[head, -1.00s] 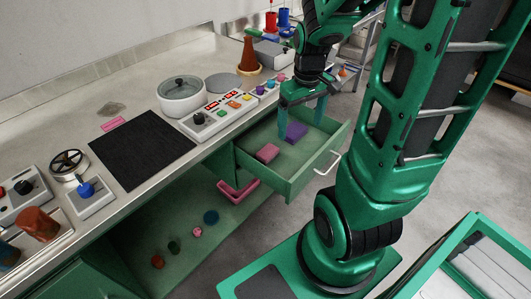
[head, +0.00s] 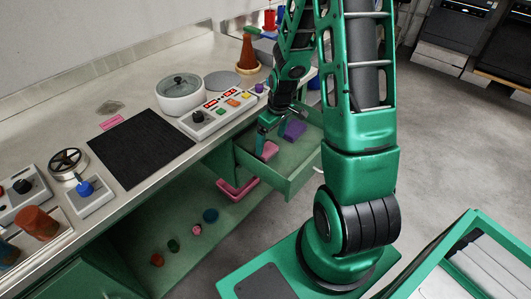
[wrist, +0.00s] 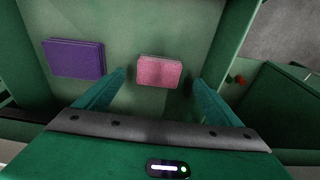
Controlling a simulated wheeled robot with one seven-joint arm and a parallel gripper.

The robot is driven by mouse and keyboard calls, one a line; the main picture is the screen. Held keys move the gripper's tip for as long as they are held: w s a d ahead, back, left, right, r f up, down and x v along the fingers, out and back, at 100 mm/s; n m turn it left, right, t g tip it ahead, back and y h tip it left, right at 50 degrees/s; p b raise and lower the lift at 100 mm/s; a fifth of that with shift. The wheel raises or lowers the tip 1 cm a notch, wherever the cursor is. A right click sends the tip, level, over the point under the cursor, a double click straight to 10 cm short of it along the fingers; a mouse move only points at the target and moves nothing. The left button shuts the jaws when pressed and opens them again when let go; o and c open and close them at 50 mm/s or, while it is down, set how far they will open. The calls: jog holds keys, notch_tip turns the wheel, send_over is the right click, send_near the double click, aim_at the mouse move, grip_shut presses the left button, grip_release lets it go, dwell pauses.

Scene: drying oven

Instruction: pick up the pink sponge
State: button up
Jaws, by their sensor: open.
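The pink sponge (head: 270,149) lies in the open green drawer. In the wrist view the pink sponge (wrist: 159,71) lies flat on the drawer floor, between and a little beyond my fingertips. My gripper (head: 265,140) is over the drawer at the sponge, and its fingers partly cover the sponge in the head view. In the wrist view my gripper (wrist: 160,77) is open, with one finger on each side of the sponge and nothing held. I cannot tell the height of the fingertips above the drawer floor.
A purple block (head: 294,130) lies in the drawer beside the sponge; it also shows in the wrist view (wrist: 74,58). The drawer (head: 285,180) has walls close around. The counter above holds a pot (head: 181,97) and a button panel (head: 226,112).

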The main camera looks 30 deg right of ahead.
aim_at(267, 149)
jog(key=shift+w+a+f, duration=0.1)
jog(key=shift+w+f, duration=0.2)
jog(key=shift+f, duration=0.75)
jog(key=shift+w+f, duration=0.3)
jog(key=shift+f, duration=0.7)
jog(key=shift+w+a+f, duration=0.1)
jog(key=shift+w+f, duration=0.2)
jog(key=shift+f, duration=0.75)
jog(key=c, duration=1.2)
jog(key=shift+r, duration=0.2)
